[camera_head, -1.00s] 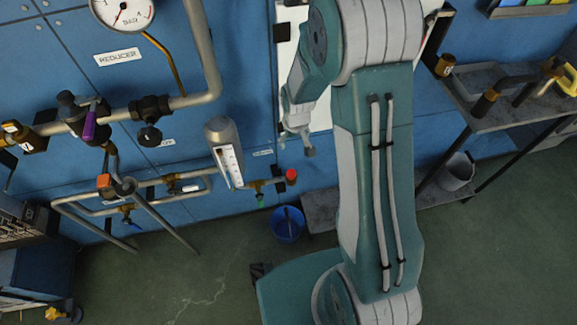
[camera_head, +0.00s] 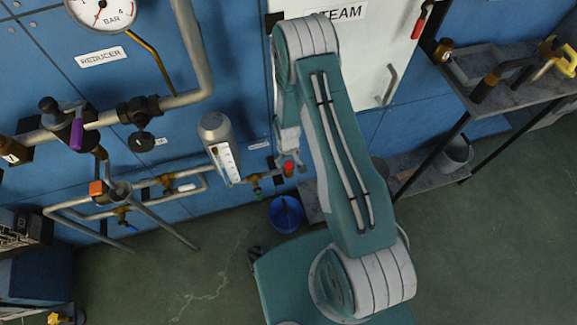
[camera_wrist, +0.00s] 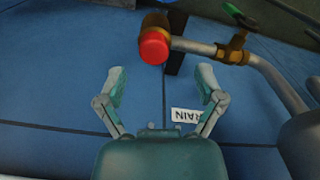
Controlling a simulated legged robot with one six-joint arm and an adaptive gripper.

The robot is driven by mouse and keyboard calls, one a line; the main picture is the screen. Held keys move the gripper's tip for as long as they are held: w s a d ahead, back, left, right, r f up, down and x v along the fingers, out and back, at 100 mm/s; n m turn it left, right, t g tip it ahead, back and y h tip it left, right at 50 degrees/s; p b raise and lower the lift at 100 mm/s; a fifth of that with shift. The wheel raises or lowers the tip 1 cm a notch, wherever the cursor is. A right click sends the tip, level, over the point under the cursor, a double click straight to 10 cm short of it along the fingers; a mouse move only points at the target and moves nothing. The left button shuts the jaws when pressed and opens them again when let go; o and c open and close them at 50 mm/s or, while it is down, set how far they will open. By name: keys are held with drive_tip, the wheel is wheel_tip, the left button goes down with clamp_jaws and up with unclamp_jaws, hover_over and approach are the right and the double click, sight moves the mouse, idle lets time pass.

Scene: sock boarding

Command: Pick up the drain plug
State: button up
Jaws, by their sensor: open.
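The drain plug (camera_wrist: 154,46) is a red cap on a brass fitting at the end of a grey pipe. In the wrist view it sits at the top centre, beyond my fingertips. In the head view the red plug (camera_head: 288,169) is at the end of the low pipe, right of the grey cylinder with a white scale. My gripper (camera_wrist: 161,86) is open and empty, its two fingers spread apart below the plug in the wrist view. In the head view my gripper (camera_head: 290,160) is close to the plug and partly hidden behind my arm.
A brass valve with a green handle (camera_wrist: 232,50) is on the pipe beside the plug. A "DRAIN" label (camera_wrist: 186,116) is on the blue panel. A blue bucket (camera_head: 285,214) stands on the floor below. A shelf (camera_head: 490,85) stands at the right.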

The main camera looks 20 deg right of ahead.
sight(289, 165)
drive_tip(key=f, duration=0.5)
drive_tip(key=shift+w+d+f, duration=0.1)
drive_tip(key=shift+w+d, duration=0.1)
drive_tip(key=shift+d, duration=0.1)
clamp_jaws()
